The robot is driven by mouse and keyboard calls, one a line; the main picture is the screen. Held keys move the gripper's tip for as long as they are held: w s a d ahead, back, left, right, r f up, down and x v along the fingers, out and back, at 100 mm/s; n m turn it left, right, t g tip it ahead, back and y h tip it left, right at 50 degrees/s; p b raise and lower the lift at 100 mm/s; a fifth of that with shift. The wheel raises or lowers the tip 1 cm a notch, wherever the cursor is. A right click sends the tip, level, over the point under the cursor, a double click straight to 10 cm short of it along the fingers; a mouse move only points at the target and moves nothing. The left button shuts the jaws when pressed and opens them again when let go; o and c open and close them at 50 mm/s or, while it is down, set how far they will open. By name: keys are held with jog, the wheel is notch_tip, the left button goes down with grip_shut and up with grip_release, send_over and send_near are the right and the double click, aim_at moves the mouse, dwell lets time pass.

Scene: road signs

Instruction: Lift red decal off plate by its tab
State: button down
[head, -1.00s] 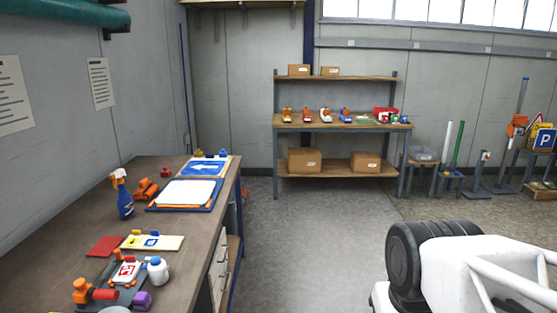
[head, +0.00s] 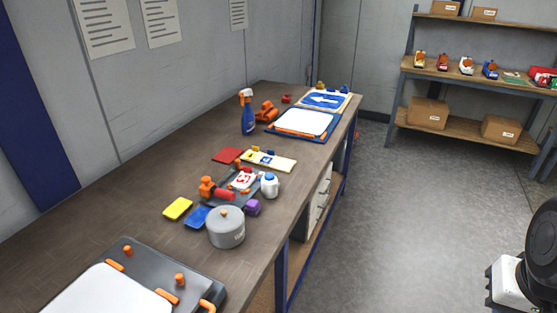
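A small white plate with a red marking (head: 243,179), which looks like the red decal on its plate, lies on a dark grey fixture (head: 216,201) on the workbench. An orange and red tool (head: 212,190) lies at the front left of the plate and covers part of the fixture. The tab on the decal is too small to make out. My gripper is not in view.
A white bottle (head: 269,185), purple block (head: 252,207) and grey pot (head: 226,228) stand close around the fixture. Yellow (head: 178,208), blue (head: 197,217) and red (head: 227,155) pads lie nearby. A blue spray bottle (head: 248,114) stands farther back. The bench's left side is mostly clear.

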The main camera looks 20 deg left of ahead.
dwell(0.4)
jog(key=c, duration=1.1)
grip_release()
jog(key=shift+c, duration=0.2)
